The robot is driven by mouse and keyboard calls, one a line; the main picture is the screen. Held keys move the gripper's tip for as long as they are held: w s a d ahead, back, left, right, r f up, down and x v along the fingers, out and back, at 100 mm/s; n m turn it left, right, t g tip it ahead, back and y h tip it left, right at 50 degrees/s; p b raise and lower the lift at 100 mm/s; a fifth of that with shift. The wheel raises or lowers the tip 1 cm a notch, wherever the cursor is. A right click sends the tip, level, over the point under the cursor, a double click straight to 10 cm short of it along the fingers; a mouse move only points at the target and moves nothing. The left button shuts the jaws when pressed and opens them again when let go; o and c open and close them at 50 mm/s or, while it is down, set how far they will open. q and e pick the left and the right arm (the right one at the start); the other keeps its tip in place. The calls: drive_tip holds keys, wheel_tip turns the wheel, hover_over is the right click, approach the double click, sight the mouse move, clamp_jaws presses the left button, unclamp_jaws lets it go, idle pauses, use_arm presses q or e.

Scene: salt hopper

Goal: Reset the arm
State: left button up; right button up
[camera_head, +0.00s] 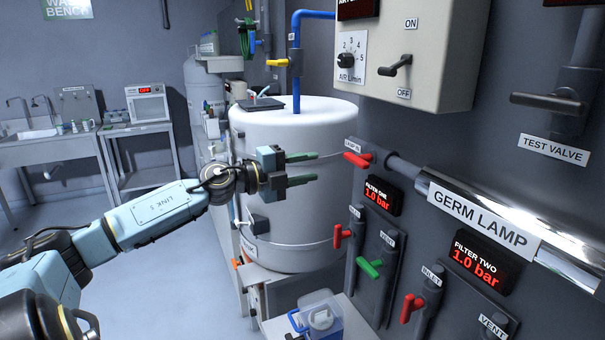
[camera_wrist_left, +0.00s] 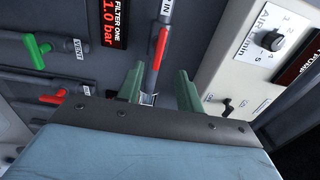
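My left arm comes in from the left in the head view, stretched toward the white tank and the panel. Its gripper (camera_head: 303,168) is open, with the two green fingers apart and nothing visible between them. The fingers also show spread in the left wrist view (camera_wrist_left: 158,88), with a grey pipe and a red-handled valve (camera_wrist_left: 160,48) beyond the gap. In the head view that red handle (camera_head: 357,160) is just to the right of the fingertips, and they look apart from it. My right gripper is in neither view.
The white tank (camera_head: 290,230) stands behind the gripper. The dark panel at right carries a red handle (camera_head: 342,236), a green handle (camera_head: 370,268), the germ lamp (camera_head: 485,218) and a grey control box (camera_head: 440,60). A clear container (camera_head: 320,318) sits below. Floor at left is open.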

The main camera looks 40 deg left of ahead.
use_arm(q)
drive_tip(key=shift+s, duration=0.35)
drive_tip(key=shift+a, duration=0.1)
idle(0.3)
